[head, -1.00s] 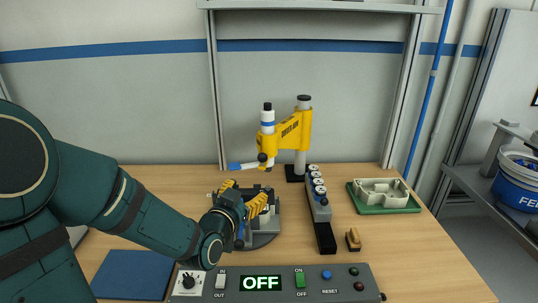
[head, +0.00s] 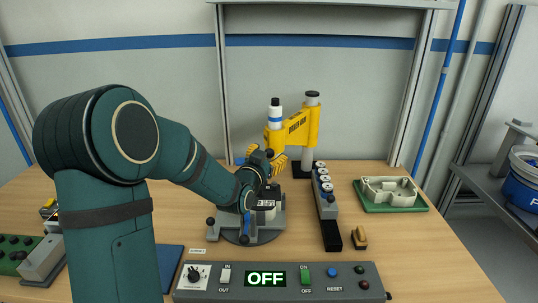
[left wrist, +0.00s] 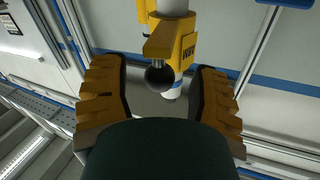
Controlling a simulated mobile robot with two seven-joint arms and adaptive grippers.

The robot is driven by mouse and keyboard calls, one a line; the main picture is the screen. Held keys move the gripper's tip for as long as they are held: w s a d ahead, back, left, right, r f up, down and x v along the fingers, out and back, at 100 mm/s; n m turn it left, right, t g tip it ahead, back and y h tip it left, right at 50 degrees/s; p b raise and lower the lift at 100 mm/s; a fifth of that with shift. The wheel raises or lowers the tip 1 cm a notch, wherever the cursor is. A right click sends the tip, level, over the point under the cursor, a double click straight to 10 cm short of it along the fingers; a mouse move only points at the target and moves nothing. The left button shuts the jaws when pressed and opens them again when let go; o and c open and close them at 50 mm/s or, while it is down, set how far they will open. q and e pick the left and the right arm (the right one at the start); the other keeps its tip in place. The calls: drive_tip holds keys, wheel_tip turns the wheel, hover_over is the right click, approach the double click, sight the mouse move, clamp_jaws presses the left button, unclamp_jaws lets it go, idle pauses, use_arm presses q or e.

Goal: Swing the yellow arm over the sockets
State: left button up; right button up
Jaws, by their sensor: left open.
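The yellow arm (head: 299,130) reaches left from a white post (head: 312,98) with a black cap. At its free end it carries a white cylindrical tool (head: 275,112) with a blue band and black top. The sockets (head: 321,171) are a row of pale round tops on a grey and black rail, right of the tool. My left gripper (head: 264,158) is just below the arm's free end, partly hiding it. In the left wrist view, its open fingers stand either side of a dark ball knob (left wrist: 159,75) under the yellow arm; contact is not visible. My right gripper is out of view.
A grey fixture (head: 262,232) stands below my left gripper. A control box (head: 340,283) with a lit OFF display runs along the front. A green tray (head: 412,207) with a pale casting and a small brush (head: 359,238) lie right of the rail.

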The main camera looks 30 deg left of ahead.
use_arm(q)
drive_tip(key=shift+w, duration=0.45)
clamp_jaws()
drive_tip(key=shift+d, duration=0.1)
